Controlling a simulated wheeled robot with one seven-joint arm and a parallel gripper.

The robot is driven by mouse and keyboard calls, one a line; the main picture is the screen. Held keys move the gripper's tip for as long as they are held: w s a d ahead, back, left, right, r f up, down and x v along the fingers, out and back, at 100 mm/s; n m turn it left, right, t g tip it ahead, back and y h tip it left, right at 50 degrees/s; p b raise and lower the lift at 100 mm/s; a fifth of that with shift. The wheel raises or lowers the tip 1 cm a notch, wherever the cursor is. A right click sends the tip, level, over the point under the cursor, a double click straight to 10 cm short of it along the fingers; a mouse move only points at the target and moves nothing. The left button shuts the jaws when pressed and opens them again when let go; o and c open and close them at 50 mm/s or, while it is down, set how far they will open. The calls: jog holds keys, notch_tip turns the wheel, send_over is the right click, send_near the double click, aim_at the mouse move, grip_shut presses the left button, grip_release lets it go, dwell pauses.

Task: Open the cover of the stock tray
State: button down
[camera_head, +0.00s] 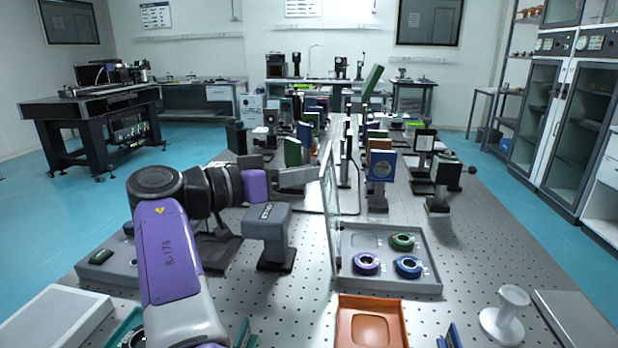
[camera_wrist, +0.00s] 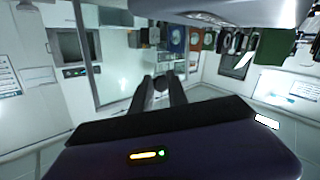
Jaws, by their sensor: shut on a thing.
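The stock tray (camera_head: 388,282) is a shallow grey tray on the table, right of centre in the head view. It holds a purple ring (camera_head: 366,263), a green ring (camera_head: 402,242) and a blue ring (camera_head: 407,266). Its clear cover (camera_head: 331,220) stands about upright along the tray's left side, so the tray is uncovered above. My gripper (camera_head: 318,174) reaches from the left to the cover's upper part. In the wrist view my gripper (camera_wrist: 161,84) is shut on a small dark knob, with the cover's clear pane (camera_wrist: 122,65) beyond.
An orange tray (camera_head: 371,325) lies in front of the stock tray. A white spool (camera_head: 507,312) stands to the right. A grey post-mounted device (camera_head: 268,228) stands under my arm. Several mounted optics, including a blue-faced one (camera_head: 381,167), stand behind the tray.

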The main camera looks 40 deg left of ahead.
jog(key=shift+w+d+f, duration=0.1)
jog(key=shift+w+f, duration=0.05)
jog(key=shift+f, duration=0.4)
jog(key=shift+w+d+f, duration=0.1)
jog(key=shift+w+f, duration=0.05)
jog(key=shift+f, duration=0.4)
jog(key=c, duration=1.6)
grip_release()
jog(key=shift+c, duration=0.2)
jog(key=o, duration=0.4)
jog(key=shift+w+a+f, duration=0.15)
notch_tip(320, 180, up, 21)
jog(key=p, duration=1.2)
jog(key=shift+f, duration=0.2)
jog(key=shift+c, duration=0.3)
